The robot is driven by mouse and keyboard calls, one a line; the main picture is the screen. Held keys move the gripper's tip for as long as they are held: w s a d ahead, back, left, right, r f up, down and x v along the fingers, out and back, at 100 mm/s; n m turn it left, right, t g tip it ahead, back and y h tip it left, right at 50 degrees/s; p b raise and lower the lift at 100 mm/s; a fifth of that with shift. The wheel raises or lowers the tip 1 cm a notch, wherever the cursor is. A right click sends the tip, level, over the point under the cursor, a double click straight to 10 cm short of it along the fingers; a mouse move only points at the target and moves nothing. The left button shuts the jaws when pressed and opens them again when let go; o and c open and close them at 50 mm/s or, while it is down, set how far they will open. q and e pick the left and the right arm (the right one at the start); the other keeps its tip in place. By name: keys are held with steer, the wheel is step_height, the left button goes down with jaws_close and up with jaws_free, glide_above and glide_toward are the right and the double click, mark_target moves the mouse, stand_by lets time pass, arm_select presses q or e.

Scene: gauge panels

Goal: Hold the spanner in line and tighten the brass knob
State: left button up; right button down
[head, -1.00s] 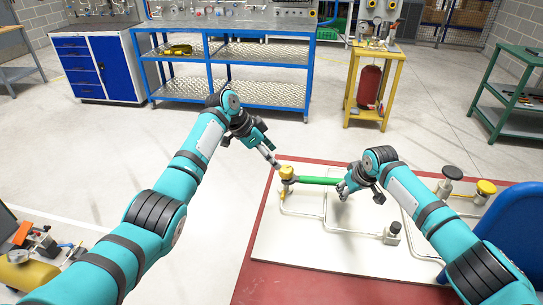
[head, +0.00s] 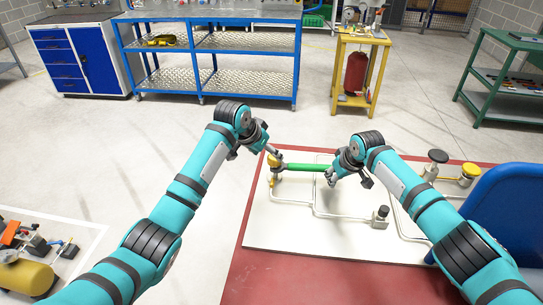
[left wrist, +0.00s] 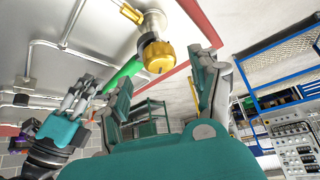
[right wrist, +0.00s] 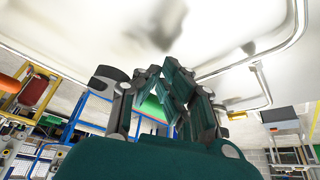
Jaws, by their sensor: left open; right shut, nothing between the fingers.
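The brass knob (head: 274,160) stands at the left end of the green spanner (head: 303,168) on the white panel (head: 290,235). My left gripper (head: 263,149) is just up and left of the knob. In the left wrist view, the knob (left wrist: 158,56) shows beyond and between the spread fingers (left wrist: 165,78), not gripped; part of the spanner (left wrist: 124,72) lies behind it. My right gripper (head: 331,179) is by the spanner's right end. In the right wrist view its fingers (right wrist: 170,82) are close together with nothing held. I cannot tell whether it touches the spanner.
Grey pipes run over the panel, with a black knob (head: 381,211) on a fitting. Another black knob (head: 438,156) and a yellow knob (head: 471,170) stand at right. A blue chair-like object (head: 505,215) is at the right edge. Open floor lies left of the panel.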

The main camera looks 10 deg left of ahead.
mark_target(272, 157)
arm_select(q)
steer(key=shift+x, duration=2.4)
steer(key=c, duration=1)
steer(key=shift+a+m+g+h, duration=0.1)
steer(key=shift+m+g+h, duration=0.4)
steer(key=shift+m, duration=0.6)
steer(key=shift+w+m+h, duration=0.1)
steer(key=shift+m+h, duration=0.2)
steer(key=shift+m, duration=0.1)
steer(key=shift+m+g+h, duration=0.3)
steer(key=shift+m+g, duration=0.1)
steer(key=shift+m, duration=0.4)
